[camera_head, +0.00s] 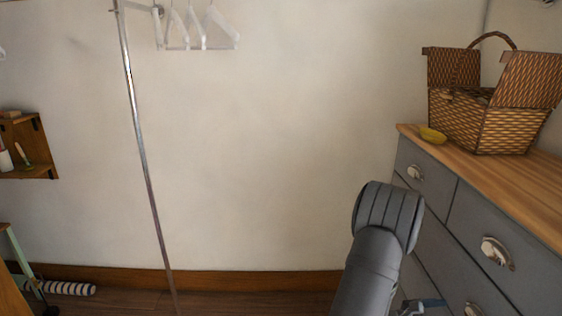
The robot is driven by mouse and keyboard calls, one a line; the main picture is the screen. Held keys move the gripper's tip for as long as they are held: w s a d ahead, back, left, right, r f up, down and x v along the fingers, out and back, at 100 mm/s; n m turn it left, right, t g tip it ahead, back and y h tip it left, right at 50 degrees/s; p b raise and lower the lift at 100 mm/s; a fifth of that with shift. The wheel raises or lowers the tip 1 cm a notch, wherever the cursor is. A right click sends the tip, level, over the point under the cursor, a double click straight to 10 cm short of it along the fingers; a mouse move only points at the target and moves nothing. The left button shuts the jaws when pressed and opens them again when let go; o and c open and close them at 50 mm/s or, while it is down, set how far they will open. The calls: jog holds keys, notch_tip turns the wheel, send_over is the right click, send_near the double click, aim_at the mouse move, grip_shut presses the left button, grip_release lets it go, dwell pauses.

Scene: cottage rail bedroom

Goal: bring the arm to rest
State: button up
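My arm (374,250) shows at the lower right of the head view as a grey link with a ribbed, rounded joint on top. It stands in front of the grey dresser (471,217), and open air shows around its upper end. A small blue-grey part is partly visible at the bottom edge beside the arm; I cannot tell what it is. My gripper is not in the picture, so whether it holds anything is hidden.
On the dresser's wooden top stand an open wicker basket (505,130) and a small yellow bowl (432,135). A metal rail pole (142,150) with white hangers (200,28) stands left of centre. A wooden wall shelf (40,172) and striped roll (70,288) are at left. The middle wall is bare.

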jog(key=d, duration=0.5)
jog(key=shift+d, duration=0.15)
jog(key=a+f+m, duration=0.1)
jog(key=a+m, duration=0.1)
jog(key=a, duration=1.5)
jog(key=shift+s+r+m+g+y, duration=0.3)
jog(key=shift+s+r+m+g, duration=0.55)
jog(key=shift+s, duration=0.25)
jog(key=shift+s+r+m+g+y, duration=0.3)
jog(key=shift+s+r+m+g, duration=0.35)
jog(key=shift+s+r+m, duration=0.35)
dwell(0.4)
